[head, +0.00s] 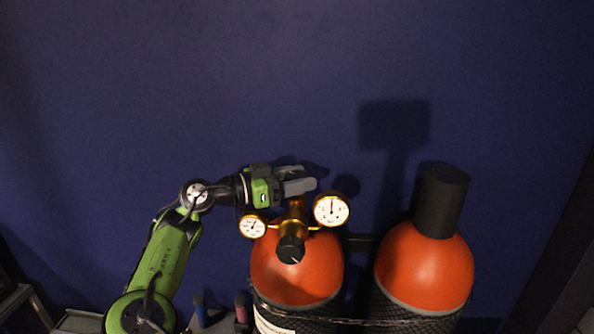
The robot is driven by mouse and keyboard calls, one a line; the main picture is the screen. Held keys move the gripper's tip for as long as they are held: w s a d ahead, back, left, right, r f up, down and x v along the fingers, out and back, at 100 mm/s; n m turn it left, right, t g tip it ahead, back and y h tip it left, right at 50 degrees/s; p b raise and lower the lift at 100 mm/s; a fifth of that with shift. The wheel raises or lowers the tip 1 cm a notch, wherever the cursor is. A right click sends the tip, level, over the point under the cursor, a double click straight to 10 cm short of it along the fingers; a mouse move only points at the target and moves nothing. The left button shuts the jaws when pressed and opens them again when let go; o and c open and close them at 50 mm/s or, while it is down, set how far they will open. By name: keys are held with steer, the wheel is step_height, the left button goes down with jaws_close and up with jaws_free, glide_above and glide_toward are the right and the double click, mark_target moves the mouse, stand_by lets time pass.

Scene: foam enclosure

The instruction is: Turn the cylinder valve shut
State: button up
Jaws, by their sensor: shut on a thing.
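The left orange gas cylinder (302,278) stands upright against the blue wall. On its top is a brass regulator (297,212) with two white-faced gauges, the left gauge (252,227) and the right gauge (331,209). A black knob (290,250) with a pale mark faces me at the front of the regulator. My gripper (301,183) comes in from the left and is shut on the top of the regulator, where the cylinder valve sits. The fingers hide the valve handle, so its position cannot be told.
A second orange cylinder (424,267) with a tall black cap (440,200) stands to the right. A strap (355,321) runs across both cylinders. Small blue (201,311) and red (240,309) items are at the lower left. The wall (290,80) above is bare.

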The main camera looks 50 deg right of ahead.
steer(key=m+g+p, duration=0.1)
steer(key=m+g+y+p, duration=0.1)
steer(key=g, duration=0.1)
steer(key=shift+w+r, duration=0.1)
steer(key=shift+r, duration=0.3)
steer(key=shift+f+m+g+y, duration=0.1)
steer(key=shift+m+g+y, duration=1.2)
steer(key=shift+y, duration=0.4)
